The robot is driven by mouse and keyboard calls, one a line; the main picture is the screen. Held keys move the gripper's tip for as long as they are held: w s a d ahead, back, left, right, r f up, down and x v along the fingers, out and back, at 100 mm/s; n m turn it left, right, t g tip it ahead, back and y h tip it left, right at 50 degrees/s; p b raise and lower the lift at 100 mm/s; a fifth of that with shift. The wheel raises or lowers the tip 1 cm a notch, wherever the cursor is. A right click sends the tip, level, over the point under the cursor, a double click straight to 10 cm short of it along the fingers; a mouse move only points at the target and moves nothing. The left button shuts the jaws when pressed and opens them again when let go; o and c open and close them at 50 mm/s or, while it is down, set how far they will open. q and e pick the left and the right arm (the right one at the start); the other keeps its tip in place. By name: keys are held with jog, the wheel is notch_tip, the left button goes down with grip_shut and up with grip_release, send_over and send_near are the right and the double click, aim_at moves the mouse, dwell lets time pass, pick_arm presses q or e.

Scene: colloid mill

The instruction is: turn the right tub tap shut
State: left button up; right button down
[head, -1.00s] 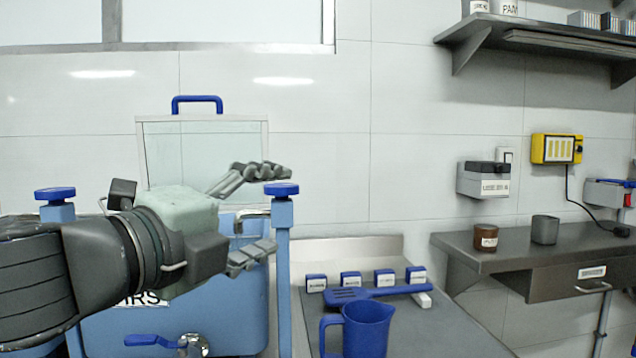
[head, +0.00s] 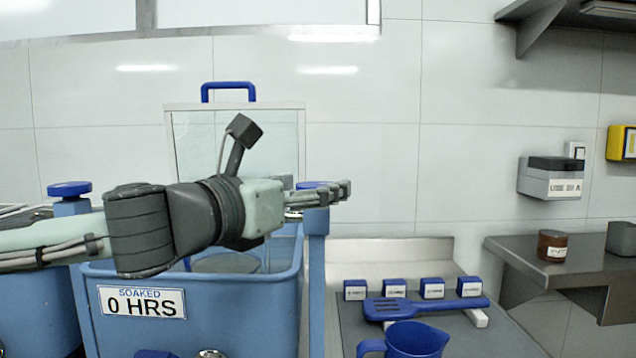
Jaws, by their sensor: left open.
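The right tub (head: 240,322) is blue and labelled "SOAKED 0 HRS". Its tap shows only in part at the bottom edge: the top of a blue lever (head: 155,354) and, to its right, a bit of metal body (head: 210,354). The rest of the tap is cut off, so I cannot tell its exact setting. My left gripper (head: 330,192) is open and holds nothing I can see. It is seen edge-on, pointing right, above the tub's right rim and well above the tap, in front of a blue-knobbed post. My right gripper is not in view.
A clear lid (head: 270,130) with a blue handle stands behind the tub. Another blue tub (head: 35,310) is at the left. Right of the post, a bench holds a blue jug (head: 418,340), a slotted blue paddle (head: 390,310) and several small labelled blocks.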

pick_arm(q)
jog(key=shift+x, duration=0.85)
jog(key=shift+w+d, duration=0.1)
jog(key=c, duration=1.2)
jog(key=shift+o, duration=0.2)
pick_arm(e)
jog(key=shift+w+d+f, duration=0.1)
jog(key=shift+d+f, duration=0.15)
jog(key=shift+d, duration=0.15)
pick_arm(q)
jog(key=shift+h, duration=0.3)
